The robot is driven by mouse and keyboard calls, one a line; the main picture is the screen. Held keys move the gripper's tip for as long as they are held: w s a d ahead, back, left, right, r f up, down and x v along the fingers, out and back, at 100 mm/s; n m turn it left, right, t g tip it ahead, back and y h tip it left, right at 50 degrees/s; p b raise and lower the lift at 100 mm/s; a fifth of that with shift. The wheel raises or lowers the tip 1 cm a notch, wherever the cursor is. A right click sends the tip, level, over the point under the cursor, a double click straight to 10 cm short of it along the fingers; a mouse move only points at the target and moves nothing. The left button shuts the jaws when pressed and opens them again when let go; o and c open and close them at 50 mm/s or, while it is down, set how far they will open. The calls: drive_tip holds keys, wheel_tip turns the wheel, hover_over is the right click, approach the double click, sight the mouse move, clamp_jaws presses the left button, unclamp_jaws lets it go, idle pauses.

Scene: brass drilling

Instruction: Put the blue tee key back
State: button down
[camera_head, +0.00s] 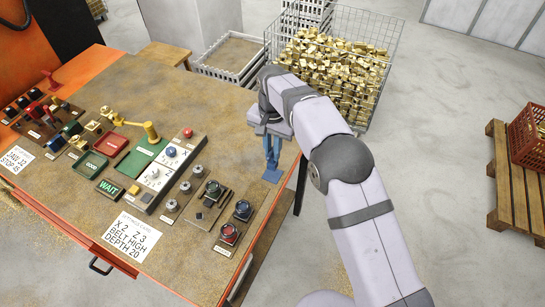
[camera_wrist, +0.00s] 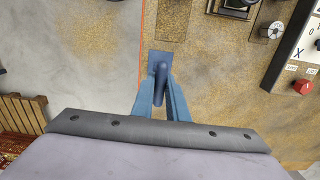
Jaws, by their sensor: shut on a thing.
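My gripper (camera_head: 272,160) is over the right edge of the workbench, pointing down. In the wrist view its light blue fingers (camera_wrist: 161,97) are shut on the dark blue rounded bar of the blue tee key (camera_wrist: 160,84). A flat blue plate (camera_wrist: 164,57) shows at the fingertips, close to the bench edge. The plate also shows in the head view (camera_head: 271,176). I cannot tell whether the plate is part of the key or a separate seat, or whether it touches the bench. The fingers hide much of the key.
The workbench (camera_head: 205,95) carries a control panel (camera_head: 160,172) with knobs, and dark round knobs (camera_head: 243,209) nearer the front. A wire bin of brass pieces (camera_head: 335,70) stands behind my arm. The bench top left of my gripper is clear but dusty with swarf.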

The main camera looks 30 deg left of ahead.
sight(272, 161)
drive_tip(key=shift+f+p, duration=0.7)
drive_tip(key=shift+f, duration=1.25)
drive_tip(key=shift+f, duration=0.1)
drive_tip(key=c, duration=1.7)
unclamp_jaws()
drive_tip(key=shift+c, duration=0.2)
wheel_tip(272, 161, up, 12)
drive_tip(key=b, duration=0.3)
drive_tip(key=shift+d, duration=0.1)
